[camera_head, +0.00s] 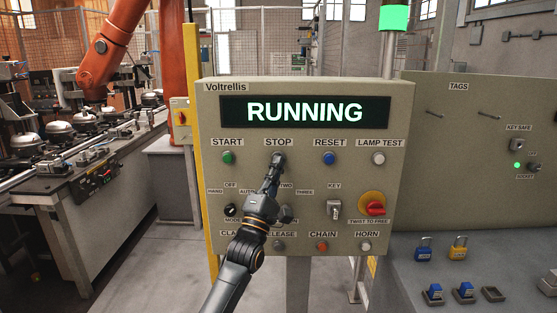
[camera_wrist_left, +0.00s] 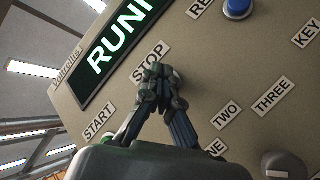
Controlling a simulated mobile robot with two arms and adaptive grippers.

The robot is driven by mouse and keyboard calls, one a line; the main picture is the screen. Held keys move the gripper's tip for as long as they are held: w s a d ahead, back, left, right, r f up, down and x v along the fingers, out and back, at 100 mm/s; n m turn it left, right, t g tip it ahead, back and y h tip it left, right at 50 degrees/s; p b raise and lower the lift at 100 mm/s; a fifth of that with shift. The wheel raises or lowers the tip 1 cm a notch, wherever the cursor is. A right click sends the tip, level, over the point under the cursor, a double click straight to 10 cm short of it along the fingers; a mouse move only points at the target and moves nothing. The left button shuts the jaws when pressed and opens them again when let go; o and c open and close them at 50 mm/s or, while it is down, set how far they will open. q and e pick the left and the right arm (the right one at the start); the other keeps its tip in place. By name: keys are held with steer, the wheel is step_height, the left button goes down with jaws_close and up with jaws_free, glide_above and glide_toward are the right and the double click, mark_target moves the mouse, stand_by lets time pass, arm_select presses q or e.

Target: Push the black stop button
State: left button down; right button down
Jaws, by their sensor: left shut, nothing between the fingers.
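The control panel (camera_head: 299,175) faces me, and its display (camera_head: 304,111) reads RUNNING. My left gripper (camera_head: 277,160) is shut and empty, its fingertips over the spot just below the STOP label (camera_head: 278,142). The black stop button is hidden behind the fingertips. In the left wrist view the closed fingertips (camera_wrist_left: 157,72) are at the panel face just below the STOP label (camera_wrist_left: 150,55). I cannot tell whether they touch or press the button. My right gripper is not in view.
The green start button (camera_head: 228,157) is left of the fingers and the blue reset button (camera_head: 328,158) right. A red emergency switch (camera_head: 375,208) is at lower right. A tags board (camera_head: 470,130) stands to the right, above a shelf with padlocks (camera_head: 424,252). An orange robot arm (camera_head: 105,50) is behind left.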

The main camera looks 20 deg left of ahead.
arm_select(q)
steer(key=shift+w, duration=0.25)
steer(key=shift+s, duration=0.15)
steer(key=shift+s+d+p, duration=0.2)
steer(key=shift+s+p, duration=0.25)
steer(key=shift+s, duration=0.4)
steer(key=s+p, duration=0.1)
steer(key=s, duration=0.1)
steer(key=s+d+p, duration=0.1)
steer(key=s+p, duration=0.1)
steer(key=s, duration=0.1)
steer(key=shift+s+d, duration=0.3)
steer(key=shift+s, duration=0.05)
stand_by(0.6)
